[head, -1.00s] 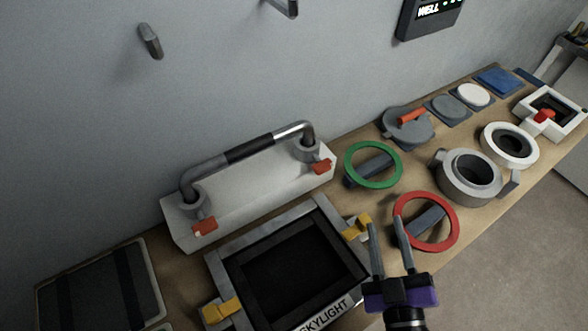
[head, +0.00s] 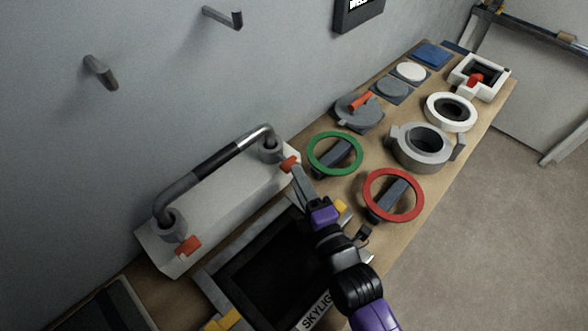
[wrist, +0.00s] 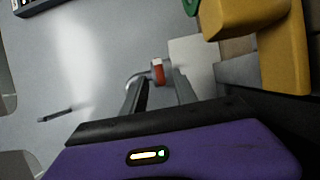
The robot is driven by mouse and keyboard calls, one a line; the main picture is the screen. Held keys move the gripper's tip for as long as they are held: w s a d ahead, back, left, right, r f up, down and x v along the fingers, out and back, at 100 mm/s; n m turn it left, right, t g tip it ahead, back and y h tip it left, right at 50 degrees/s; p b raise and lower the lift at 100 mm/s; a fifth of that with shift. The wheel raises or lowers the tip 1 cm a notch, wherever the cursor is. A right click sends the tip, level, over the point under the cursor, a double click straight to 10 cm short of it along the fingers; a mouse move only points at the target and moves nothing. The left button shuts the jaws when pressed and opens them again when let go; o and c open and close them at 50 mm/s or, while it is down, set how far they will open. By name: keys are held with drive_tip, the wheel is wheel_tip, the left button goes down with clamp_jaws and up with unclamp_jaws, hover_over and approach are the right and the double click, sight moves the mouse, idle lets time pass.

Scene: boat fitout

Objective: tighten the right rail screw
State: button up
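The grey handrail (head: 195,178) with a black grip stands on a white block (head: 215,205) against the wall. The right rail screw (head: 289,163) has a red tab head at the block's right end. A second red screw (head: 188,246) is at the left end. My gripper (head: 297,170) reaches up to the right screw from the front. In the wrist view the screw's red and white head (wrist: 157,70) shows in the gap between my open fingers (wrist: 158,84), near the tips. I cannot tell whether either finger touches it.
The skylight frame (head: 215,282) with yellow latches lies under my arm. A green ring (head: 314,144) and a red ring (head: 416,208) are close on the right. A yellow latch (wrist: 285,50) is near in the wrist view. Wall pegs (head: 100,72) stick out above.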

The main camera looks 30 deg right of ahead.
sight(287, 162)
drive_tip(key=shift+w+d, duration=0.15)
drive_tip(key=shift+w, duration=1.3)
drive_tip(key=shift+c, duration=0.4)
clamp_jaws()
drive_tip(key=shift+r+p, duration=0.1)
drive_tip(key=shift+p, duration=0.35)
